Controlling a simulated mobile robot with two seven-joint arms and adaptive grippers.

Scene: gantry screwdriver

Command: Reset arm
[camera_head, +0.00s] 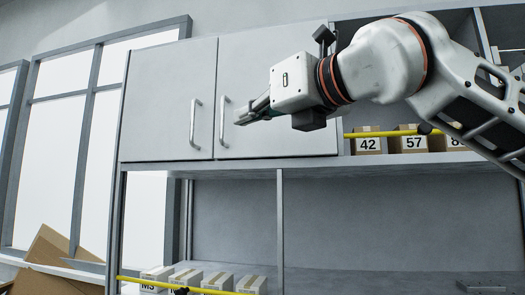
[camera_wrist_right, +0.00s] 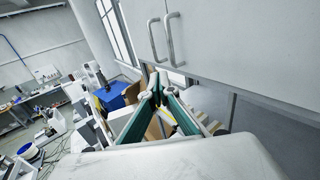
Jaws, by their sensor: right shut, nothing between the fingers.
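My right arm reaches in from the right in the head view, raised in front of the upper cabinet. My right gripper (camera_head: 240,120) is shut and empty, pointing left beside the handle of the right cabinet door (camera_head: 260,70). In the right wrist view the fingers of my right gripper (camera_wrist_right: 160,82) come together at their tips, with nothing between them. Whether the gripper touches the cabinet front cannot be told; it is not around a handle. My left gripper is not in view.
Two closed cabinet doors have vertical handles, the left handle (camera_head: 195,122) and the right handle (camera_head: 223,122). Numbered boxes (camera_head: 368,142) sit on the right shelf behind a yellow rail. Labelled boxes (camera_head: 218,282) stand low behind another yellow rail (camera_head: 190,288). Cardboard (camera_head: 48,248) lies at lower left.

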